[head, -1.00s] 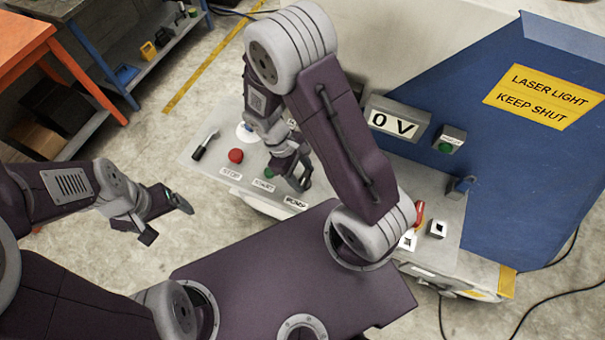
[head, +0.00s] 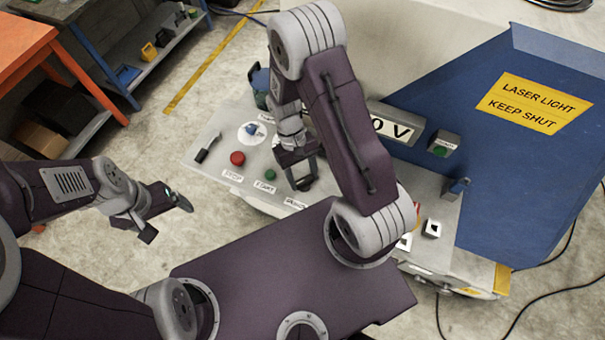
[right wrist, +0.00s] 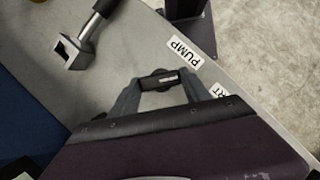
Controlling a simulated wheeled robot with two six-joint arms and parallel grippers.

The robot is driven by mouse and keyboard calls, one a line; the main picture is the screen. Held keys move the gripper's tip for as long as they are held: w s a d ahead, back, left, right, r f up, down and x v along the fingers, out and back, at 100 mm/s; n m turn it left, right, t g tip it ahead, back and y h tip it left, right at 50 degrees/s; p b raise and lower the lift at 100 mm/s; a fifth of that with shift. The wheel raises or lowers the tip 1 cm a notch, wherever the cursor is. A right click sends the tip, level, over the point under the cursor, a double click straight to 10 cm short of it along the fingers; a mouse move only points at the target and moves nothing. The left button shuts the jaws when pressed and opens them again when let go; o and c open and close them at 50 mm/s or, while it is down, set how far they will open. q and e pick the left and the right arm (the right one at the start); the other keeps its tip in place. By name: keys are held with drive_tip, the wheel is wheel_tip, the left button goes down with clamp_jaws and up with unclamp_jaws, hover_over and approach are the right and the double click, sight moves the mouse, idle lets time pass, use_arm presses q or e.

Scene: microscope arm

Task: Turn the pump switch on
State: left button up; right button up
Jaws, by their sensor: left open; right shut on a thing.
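The pump switch (right wrist: 163,81) is a small black switch with a pale mark, seen in the right wrist view beside the white PUMP label (right wrist: 184,52). My right gripper (right wrist: 160,93) is shut on it, with one finger on each side. Whether the switch is on or off cannot be told. My left gripper (head: 168,212) is open and empty, left of the panel and apart from it.
Left of my right gripper are a red button (head: 237,158), a green button (head: 270,174) and a black lever (head: 208,149). A display reading 0 V (head: 400,130) stands behind my right arm. A blue cover (head: 500,170) lies right. Floor around my left gripper is clear.

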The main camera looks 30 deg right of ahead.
drive_tip(key=m+y, duration=0.1)
drive_tip(key=m, duration=0.1)
drive_tip(key=m+y+p, duration=0.1)
drive_tip(key=m, duration=0.2)
drive_tip(key=shift+s+d+m, duration=0.1)
drive_tip(key=shift+d+m, duration=0.1)
drive_tip(key=shift+m, duration=0.1)
drive_tip(key=m, duration=0.2)
drive_tip(key=m+t+y, duration=0.1)
drive_tip(key=m, duration=0.1)
drive_tip(key=shift+d+m+t+y, duration=0.1)
drive_tip(key=shift+m+t+y, duration=0.2)
drive_tip(key=shift+m, duration=0.3)
drive_tip(key=o, duration=1.4)
drive_tip(key=shift+s, duration=0.1)
drive_tip(key=v, duration=0.9)
drive_tip(key=shift+r, duration=0.1)
